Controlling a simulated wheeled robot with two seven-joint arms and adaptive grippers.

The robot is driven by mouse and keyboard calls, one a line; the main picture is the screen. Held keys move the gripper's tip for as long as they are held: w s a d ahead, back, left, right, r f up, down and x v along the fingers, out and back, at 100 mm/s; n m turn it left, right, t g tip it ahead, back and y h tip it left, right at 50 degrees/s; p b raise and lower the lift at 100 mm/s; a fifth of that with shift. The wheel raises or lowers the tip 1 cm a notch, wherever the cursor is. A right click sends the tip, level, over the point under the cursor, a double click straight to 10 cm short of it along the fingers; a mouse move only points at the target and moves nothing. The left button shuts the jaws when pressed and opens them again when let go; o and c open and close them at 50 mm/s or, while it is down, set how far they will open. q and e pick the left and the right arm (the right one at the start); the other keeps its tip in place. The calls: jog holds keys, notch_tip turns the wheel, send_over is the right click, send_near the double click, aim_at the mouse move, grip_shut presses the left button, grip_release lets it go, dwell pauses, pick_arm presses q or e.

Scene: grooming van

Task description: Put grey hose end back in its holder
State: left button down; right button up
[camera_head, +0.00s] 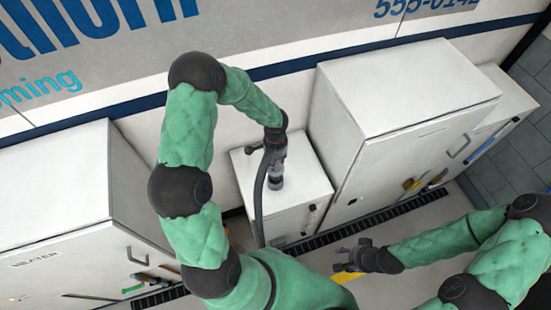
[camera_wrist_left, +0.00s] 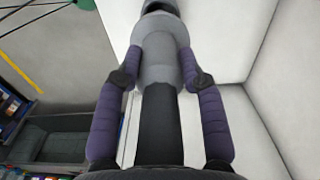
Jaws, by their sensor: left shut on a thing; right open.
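My left gripper (camera_head: 277,158) is above the low white cabinet (camera_head: 308,178) in the head view. In the left wrist view its two purple fingers (camera_wrist_left: 160,56) are shut on the grey hose end (camera_wrist_left: 157,68), one on each side. The hose end also shows in the head view (camera_head: 276,181), pointing down close over the cabinet top. I cannot tell whether it touches the top or sits in a holder; no holder is clearly visible. The black hose (camera_head: 260,195) hangs from it down the cabinet's front. My right gripper (camera_head: 360,258) is open and empty, low at the right.
A tall white cabinet (camera_head: 385,90) stands close on the right of the low one. A heater cabinet (camera_head: 60,190) stands at the left. The van wall (camera_head: 270,30) is behind. A dark floor grate (camera_head: 370,218) runs along the cabinet fronts.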

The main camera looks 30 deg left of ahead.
pick_arm(q)
jog(key=shift+w+f+b, duration=0.1)
jog(key=shift+f+b, duration=0.15)
jog(key=shift+b, duration=0.4)
dwell(0.9)
jog(key=shift+f, duration=0.25)
jog(key=shift+f+b, duration=0.45)
jog(key=shift+b, duration=0.3)
jog(key=shift+f, duration=0.2)
dwell(0.3)
jog(key=shift+f+b, duration=1.25)
jog(key=shift+b, duration=0.1)
jog(key=shift+f+b, duration=0.7)
dwell(0.4)
jog(key=c, duration=0.7)
grip_release()
jog(key=shift+r, duration=0.1)
